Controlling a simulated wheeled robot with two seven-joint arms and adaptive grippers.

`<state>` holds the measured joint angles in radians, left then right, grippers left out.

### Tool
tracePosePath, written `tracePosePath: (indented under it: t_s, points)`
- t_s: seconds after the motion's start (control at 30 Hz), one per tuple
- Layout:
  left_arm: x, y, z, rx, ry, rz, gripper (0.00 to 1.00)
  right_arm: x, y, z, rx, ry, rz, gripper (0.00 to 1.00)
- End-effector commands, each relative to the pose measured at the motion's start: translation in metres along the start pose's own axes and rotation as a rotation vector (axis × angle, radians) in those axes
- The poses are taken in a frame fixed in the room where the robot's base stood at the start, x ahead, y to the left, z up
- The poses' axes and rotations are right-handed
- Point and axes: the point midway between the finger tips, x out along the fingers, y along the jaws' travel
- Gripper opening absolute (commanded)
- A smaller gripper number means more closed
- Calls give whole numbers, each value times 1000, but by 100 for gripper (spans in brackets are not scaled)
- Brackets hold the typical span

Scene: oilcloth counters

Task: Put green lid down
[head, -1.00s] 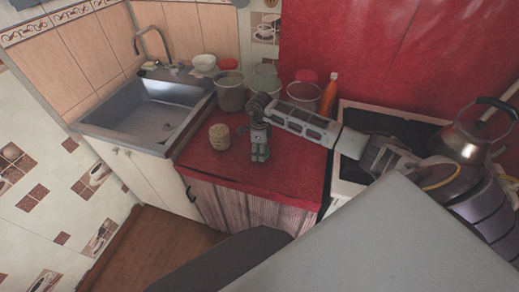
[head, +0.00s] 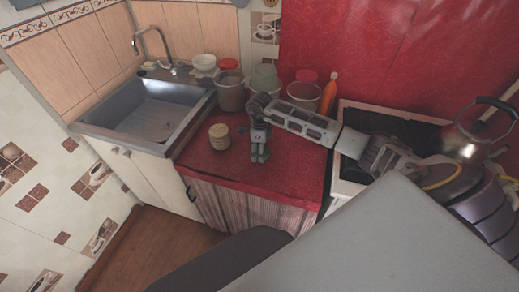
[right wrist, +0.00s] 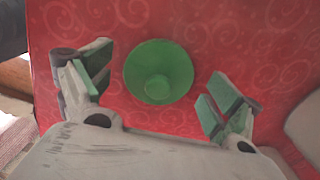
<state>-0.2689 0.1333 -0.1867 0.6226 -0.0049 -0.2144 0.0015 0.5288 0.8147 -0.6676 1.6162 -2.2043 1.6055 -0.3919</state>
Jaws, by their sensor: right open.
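The green lid (right wrist: 158,72), round with a raised centre knob, lies on the red counter in the right wrist view. It sits between and slightly beyond the spread fingers of my right gripper (right wrist: 155,88), with clear gaps on both sides. In the head view my right gripper (head: 260,152) points down close over the red counter (head: 285,178), and I cannot make out the lid under it. My right gripper is open and empty. My left gripper is not in view.
A beige jar (head: 219,137) stands just left of my right gripper. Behind are a pot (head: 231,95), red-lidded jars (head: 304,93) and an orange bottle (head: 328,94). The sink (head: 155,110) is left, the stove with a kettle (head: 465,135) right. The counter's front is clear.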

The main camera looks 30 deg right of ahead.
Motion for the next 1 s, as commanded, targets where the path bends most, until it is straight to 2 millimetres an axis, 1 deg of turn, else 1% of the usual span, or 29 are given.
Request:
tracePosePath:
  t_s: [0.17,0.4,0.57,0.7,0.8,1.0]
  points:
    - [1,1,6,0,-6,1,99,-19,-1,1,0,-2,-3,91]
    - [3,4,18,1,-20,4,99,-54,-1,1,-1,-2,-4,91]
    - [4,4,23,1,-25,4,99,-78,-1,1,0,-3,-4,91]
    - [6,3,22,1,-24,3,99,-98,-1,0,-1,-2,-3,91]
    - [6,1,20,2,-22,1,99,-108,-1,0,0,-1,-3,91]
    - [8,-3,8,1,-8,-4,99,-118,0,0,0,-1,-1,91]
